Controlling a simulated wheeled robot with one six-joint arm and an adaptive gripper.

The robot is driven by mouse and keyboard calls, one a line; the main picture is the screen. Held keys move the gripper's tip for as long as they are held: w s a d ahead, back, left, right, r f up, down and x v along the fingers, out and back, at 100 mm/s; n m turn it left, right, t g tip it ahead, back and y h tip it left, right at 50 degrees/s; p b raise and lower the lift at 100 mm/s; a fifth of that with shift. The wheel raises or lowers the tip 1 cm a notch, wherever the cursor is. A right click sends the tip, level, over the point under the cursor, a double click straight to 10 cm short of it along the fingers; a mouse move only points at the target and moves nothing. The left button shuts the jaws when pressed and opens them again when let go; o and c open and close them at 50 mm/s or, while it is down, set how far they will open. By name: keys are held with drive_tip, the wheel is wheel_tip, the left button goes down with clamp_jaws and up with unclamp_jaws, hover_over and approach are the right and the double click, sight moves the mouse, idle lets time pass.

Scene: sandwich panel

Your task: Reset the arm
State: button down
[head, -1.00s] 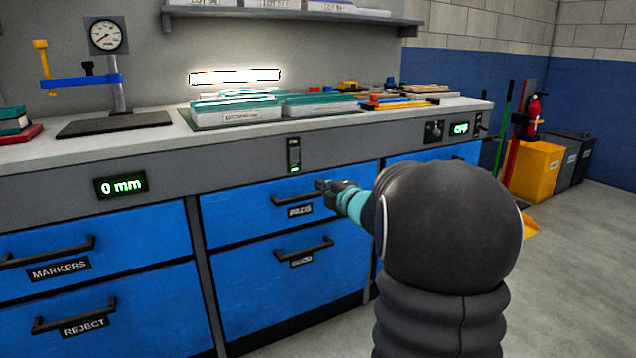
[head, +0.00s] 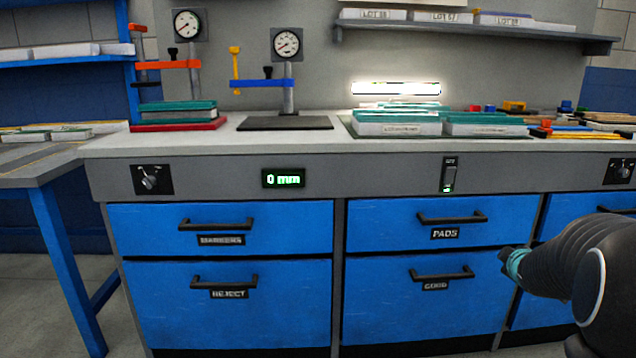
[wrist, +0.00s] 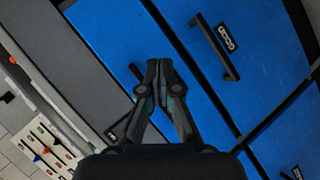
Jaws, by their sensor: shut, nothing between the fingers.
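My gripper (wrist: 157,85) is shut and empty in the wrist view, its fingertips together in front of the blue drawer fronts. In the head view my arm comes in at the lower right, and its gripper end (head: 508,258) is small and dark, in front of the right edge of the GOOD drawer (head: 390,305). The PADS drawer (head: 390,225) is above it. All the drawers in view look closed. The GOOD drawer's handle (wrist: 214,47) also shows in the wrist view.
The grey workbench (head: 230,140) carries two dial gauges (head: 287,43), teal-topped boxes (head: 397,126) and colored tools (head: 570,130). A panel display (head: 283,178) reads 0 mm. A lower blue-legged table (head: 40,172) stands at left. Open floor (head: 30,290) shows at lower left.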

drive_tip(key=s+a+f+m+g, duration=0.2)
drive_tip(key=s+a+m+g, duration=0.35)
drive_tip(key=s, duration=0.55)
drive_tip(key=s+a+r+m+y+p, duration=0.1)
drive_tip(key=s+a+r+y+p, duration=0.1)
drive_tip(key=s+a, duration=0.8)
drive_tip(key=s+a+r+m+y+p, duration=0.1)
drive_tip(key=s+a+r, duration=0.3)
drive_tip(key=s+a, duration=0.6)
drive_tip(key=a+y+p, duration=0.1)
drive_tip(key=a, duration=0.3)
drive_tip(key=shift+s+a+r+m+y+p, duration=0.3)
drive_tip(key=shift+s+a+m+y+p, duration=0.05)
drive_tip(key=shift+s+y, duration=0.05)
